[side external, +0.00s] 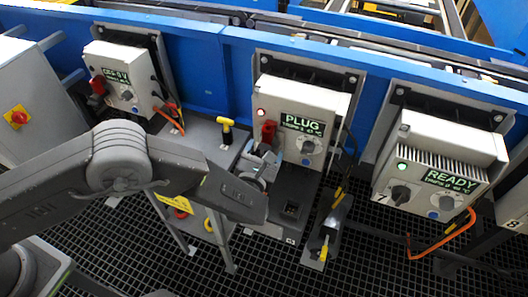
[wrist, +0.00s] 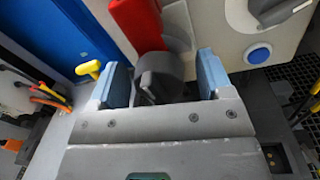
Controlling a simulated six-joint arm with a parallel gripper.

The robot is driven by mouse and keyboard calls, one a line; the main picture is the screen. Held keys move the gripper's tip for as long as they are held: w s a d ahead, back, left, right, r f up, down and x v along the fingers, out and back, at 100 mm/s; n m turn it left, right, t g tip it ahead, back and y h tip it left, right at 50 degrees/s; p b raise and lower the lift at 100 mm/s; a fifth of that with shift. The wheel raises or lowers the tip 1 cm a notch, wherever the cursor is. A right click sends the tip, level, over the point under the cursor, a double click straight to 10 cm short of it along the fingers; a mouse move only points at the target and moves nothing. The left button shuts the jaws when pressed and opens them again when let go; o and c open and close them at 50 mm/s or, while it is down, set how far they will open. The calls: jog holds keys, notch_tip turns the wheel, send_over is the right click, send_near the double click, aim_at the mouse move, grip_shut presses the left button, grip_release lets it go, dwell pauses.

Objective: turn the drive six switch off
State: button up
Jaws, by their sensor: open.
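The middle drive box (side external: 307,97) reads "PLUG" on its display and has a red indicator light; it stands just left of the box marked 7. I see no number 6 on it. Its grey rotary switch (side external: 307,147) is on the front, and it also shows at the top right of the wrist view (wrist: 272,8).
The box marked 7 (side external: 440,150) reads "READY" with a green light and an orange cable. Another box (side external: 122,75) with a red plug is at left. A yellow-handled tool (side external: 226,130) stands on the grey shelf. A blue rail (side external: 205,60) runs behind the boxes.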

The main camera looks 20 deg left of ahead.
jog(key=shift+c, duration=0.4)
jog(key=shift+a, duration=0.1)
jog(key=c, duration=0.7)
jog(key=shift+a+f+n, duration=0.1)
jog(key=shift+n, duration=0.65)
jog(key=shift+a+f+n, duration=0.1)
jog(key=shift+n, duration=0.65)
jog(key=o, duration=0.6)
jog(key=shift+o, duration=0.9)
jog(key=shift+d+r, duration=0.15)
jog(key=shift+d, duration=0.05)
jog(key=shift+s, duration=0.1)
jog(key=s+d, duration=0.1)
jog(key=s, duration=1.2)
jog(key=shift+s+r, duration=0.15)
jog(key=shift+s, duration=0.2)
